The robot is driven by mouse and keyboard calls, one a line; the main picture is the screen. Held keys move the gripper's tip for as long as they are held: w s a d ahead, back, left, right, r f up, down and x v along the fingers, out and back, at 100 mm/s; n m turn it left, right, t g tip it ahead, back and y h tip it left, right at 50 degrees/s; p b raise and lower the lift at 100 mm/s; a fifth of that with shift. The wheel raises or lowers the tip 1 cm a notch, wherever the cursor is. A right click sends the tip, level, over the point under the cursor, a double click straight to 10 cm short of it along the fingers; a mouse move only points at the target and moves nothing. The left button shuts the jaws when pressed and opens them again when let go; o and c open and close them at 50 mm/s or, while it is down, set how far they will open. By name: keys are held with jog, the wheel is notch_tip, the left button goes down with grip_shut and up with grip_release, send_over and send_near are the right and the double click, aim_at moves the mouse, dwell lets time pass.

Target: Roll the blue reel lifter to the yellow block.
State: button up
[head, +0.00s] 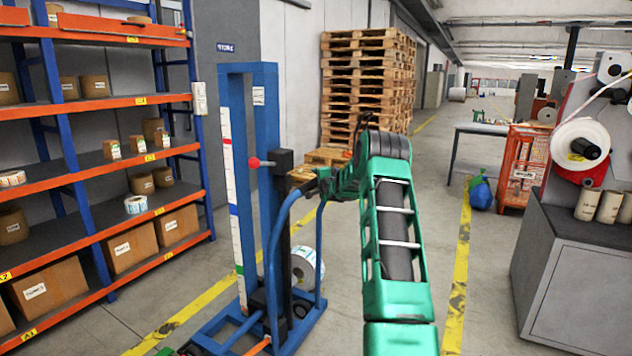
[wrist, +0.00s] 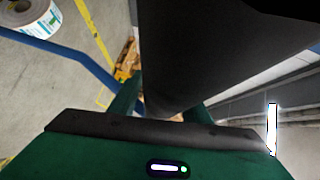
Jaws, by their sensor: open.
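The blue reel lifter (head: 268,140) stands upright left of centre in the head view, with a tall blue frame, a striped scale, a red-knobbed lever and a wheeled base. A white label reel (head: 304,268) sits low on it; the reel also shows in the wrist view (wrist: 32,14). My gripper (head: 318,182) is at the lifter's curved blue handle (head: 275,245), its fingers partly hidden. In the wrist view my open gripper (wrist: 160,108) has a thick dark part between its green fingers; I cannot tell whether they touch it. I cannot make out a yellow block.
An orange and blue shelf (head: 90,105) with boxes stands left. Stacked pallets (head: 365,85) are behind the lifter. A grey machine cabinet (head: 575,275), an orange cage (head: 522,170) and a blue bag (head: 481,192) are right. Floor between the yellow lines looks mostly clear.

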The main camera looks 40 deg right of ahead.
jog(key=shift+w+a+r, duration=0.2)
jog(key=shift+a+r, duration=0.05)
jog(key=shift+a, duration=0.05)
jog(key=f+v, duration=0.1)
jog(key=v, duration=0.9)
jog(key=shift+s+r, duration=0.25)
jog(key=shift+s, duration=0.3)
jog(key=shift+s+d, duration=0.1)
jog(key=shift+d, duration=0.05)
